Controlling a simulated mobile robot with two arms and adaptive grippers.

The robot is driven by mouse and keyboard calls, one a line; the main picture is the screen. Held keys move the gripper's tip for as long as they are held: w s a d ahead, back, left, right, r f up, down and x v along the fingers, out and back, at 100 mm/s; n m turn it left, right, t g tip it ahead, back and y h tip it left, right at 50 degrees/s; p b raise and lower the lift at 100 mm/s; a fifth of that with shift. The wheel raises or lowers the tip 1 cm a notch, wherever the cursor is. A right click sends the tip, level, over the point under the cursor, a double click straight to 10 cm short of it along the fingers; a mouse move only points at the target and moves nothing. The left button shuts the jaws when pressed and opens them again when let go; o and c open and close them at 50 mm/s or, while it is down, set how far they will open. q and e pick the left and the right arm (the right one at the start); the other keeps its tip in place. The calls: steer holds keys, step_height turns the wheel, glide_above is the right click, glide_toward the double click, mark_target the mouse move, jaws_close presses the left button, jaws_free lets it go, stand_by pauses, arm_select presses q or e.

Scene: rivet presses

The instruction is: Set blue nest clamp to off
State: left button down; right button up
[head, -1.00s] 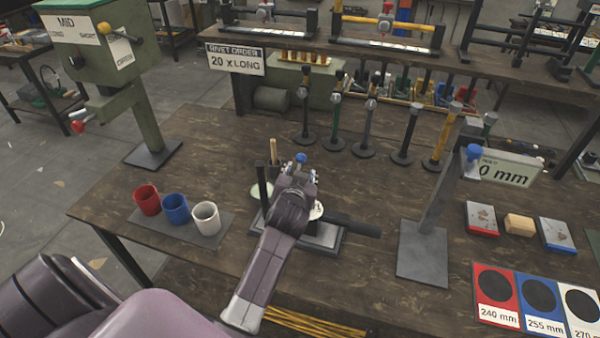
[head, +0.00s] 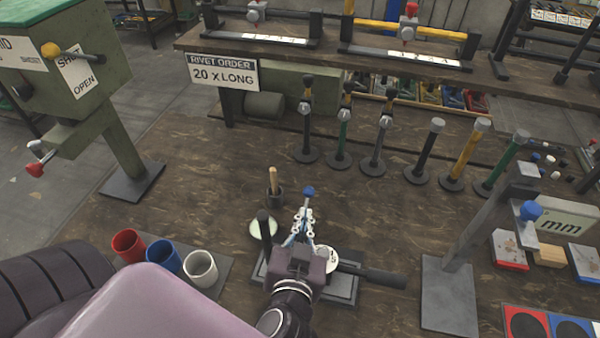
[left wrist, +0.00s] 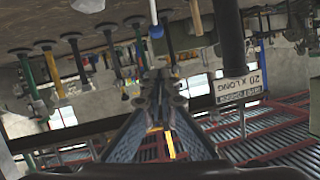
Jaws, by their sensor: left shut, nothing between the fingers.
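A blue ball knob (head: 309,191) stands up just beyond my left gripper (head: 304,217) in the head view. It sits on a small fixture with a dark base plate (head: 345,290), a black post (head: 264,230) and a black side handle (head: 383,278). My left gripper is shut and empty, over the fixture and hiding much of it. In the left wrist view the closed fingertips (left wrist: 165,80) point toward the blue knob (left wrist: 156,31) on its pale stem. I cannot tell whether they touch. My right gripper is not in view.
Red (head: 128,245), blue (head: 163,257) and white (head: 200,268) cups stand left of the fixture. A grey post stand (head: 445,295) with another blue knob (head: 530,211) is at right. Several upright tools (head: 378,145) stand behind. A green press (head: 110,130) is at left.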

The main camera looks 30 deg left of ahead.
mark_target(307, 196)
arm_select(q)
steer(key=p+x, duration=0.1)
steer(key=x, duration=0.3)
steer(key=f+p+x, duration=0.1)
steer(key=p+x, duration=0.1)
steer(key=x, duration=0.2)
steer(key=f+p+x, duration=0.1)
steer(key=p+x, duration=0.1)
steer(key=x, duration=0.1)
steer(key=shift+a+f, duration=0.1)
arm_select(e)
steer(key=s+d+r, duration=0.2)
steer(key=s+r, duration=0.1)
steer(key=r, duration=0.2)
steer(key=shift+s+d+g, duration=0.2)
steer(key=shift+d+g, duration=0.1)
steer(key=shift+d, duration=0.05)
